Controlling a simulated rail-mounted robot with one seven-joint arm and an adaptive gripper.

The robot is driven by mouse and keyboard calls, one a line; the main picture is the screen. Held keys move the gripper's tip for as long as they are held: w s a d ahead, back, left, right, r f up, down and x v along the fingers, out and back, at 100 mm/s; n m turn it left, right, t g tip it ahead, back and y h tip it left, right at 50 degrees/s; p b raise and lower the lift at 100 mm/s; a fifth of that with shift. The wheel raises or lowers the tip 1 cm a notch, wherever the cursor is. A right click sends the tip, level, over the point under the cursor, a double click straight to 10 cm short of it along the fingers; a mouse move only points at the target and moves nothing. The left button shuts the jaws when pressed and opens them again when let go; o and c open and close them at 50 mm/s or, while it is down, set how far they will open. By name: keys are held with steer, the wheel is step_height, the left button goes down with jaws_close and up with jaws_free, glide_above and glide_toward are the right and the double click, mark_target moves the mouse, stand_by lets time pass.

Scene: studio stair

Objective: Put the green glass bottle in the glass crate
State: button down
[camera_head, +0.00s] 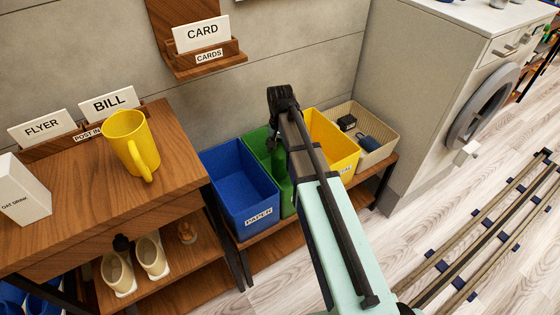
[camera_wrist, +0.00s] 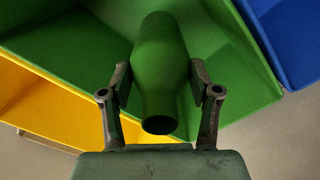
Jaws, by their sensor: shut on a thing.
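The green glass bottle (camera_wrist: 160,50) is between the two fingers of my gripper (camera_wrist: 160,82) in the wrist view, its open mouth toward the camera. In the head view my gripper (camera_head: 283,98) is above the green crate, with the bottle (camera_head: 279,160) partly visible below it. The green crate (camera_head: 256,140) stands between the blue and yellow crates; my arm hides much of it and any label on its front. In the wrist view the green crate (camera_wrist: 60,45) lies behind the bottle. I cannot tell whether the bottle touches the crate's floor.
The blue crate (camera_head: 240,188) labelled PAPER is left of the green one. The yellow crate (camera_head: 330,145) and a beige basket (camera_head: 372,118) holding dark items are right. A yellow mug (camera_head: 131,140) stands on the wooden cabinet. A CARDS holder (camera_head: 208,58) hangs on the wall above.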

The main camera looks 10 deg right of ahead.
mark_target(280, 160)
steer(key=shift+f, duration=2.85)
steer(key=shift+c, duration=1.2)
jaws_free()
steer(key=shift+f, duration=0.1)
step_height(280, 160, up, 12)
steer(key=shift+r, duration=0.15)
